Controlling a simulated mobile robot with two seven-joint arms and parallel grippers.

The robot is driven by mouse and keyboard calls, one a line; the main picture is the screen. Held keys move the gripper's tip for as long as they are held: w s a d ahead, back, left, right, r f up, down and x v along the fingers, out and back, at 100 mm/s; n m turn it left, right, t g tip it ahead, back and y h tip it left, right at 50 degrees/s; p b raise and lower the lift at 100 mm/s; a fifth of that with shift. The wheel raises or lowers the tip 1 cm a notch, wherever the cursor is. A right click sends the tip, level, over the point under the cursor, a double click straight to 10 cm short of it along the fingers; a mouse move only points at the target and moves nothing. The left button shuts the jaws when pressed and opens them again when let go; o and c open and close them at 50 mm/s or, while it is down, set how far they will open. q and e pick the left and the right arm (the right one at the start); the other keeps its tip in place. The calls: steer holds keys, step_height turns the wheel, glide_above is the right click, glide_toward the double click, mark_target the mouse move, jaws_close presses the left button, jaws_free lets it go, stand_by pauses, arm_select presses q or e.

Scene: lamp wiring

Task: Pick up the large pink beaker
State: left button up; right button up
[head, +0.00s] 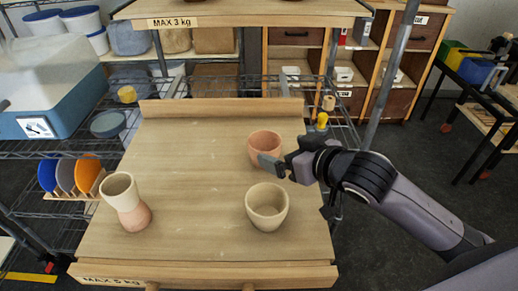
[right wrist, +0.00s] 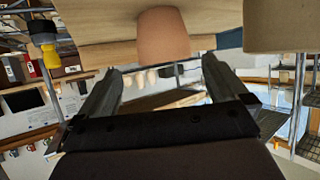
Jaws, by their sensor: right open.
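A pink beaker (head: 265,145) stands upright on the wooden worktop, right of centre towards the back. It also shows in the right wrist view (right wrist: 163,35), ahead of the jaws. My right gripper (head: 275,165) is open, with its fingers reaching left at the near side of this beaker; contact cannot be told. In the right wrist view the space between the fingers (right wrist: 160,85) is empty. Another pink vessel (head: 134,216) stands at the left, with a cream one (head: 119,190) on top of it. My left gripper is not in view.
A cream beaker (head: 267,207) stands nearer the front, close to my right gripper; it also shows in the right wrist view (right wrist: 285,25). The worktop (head: 195,180) has free room in its middle. A raised wooden ledge (head: 220,108) runs along its back edge. Plates (head: 65,176) stand in a rack at left.

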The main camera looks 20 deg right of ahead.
mark_target(274, 153)
steer(key=shift+s+f+x, duration=0.1)
steer(key=shift+f+x, duration=0.05)
steer(key=shift+x, duration=0.9)
steer(key=shift+s+f+x, duration=0.1)
steer(key=shift+f+x, duration=0.05)
steer(key=shift+x, duration=0.85)
steer(key=shift+s+f+x, duration=0.1)
steer(key=shift+f+x, duration=0.05)
steer(key=shift+x, duration=0.9)
steer(key=shift+a, duration=0.2)
steer(key=shift+c, duration=0.3)
steer(key=c, duration=1)
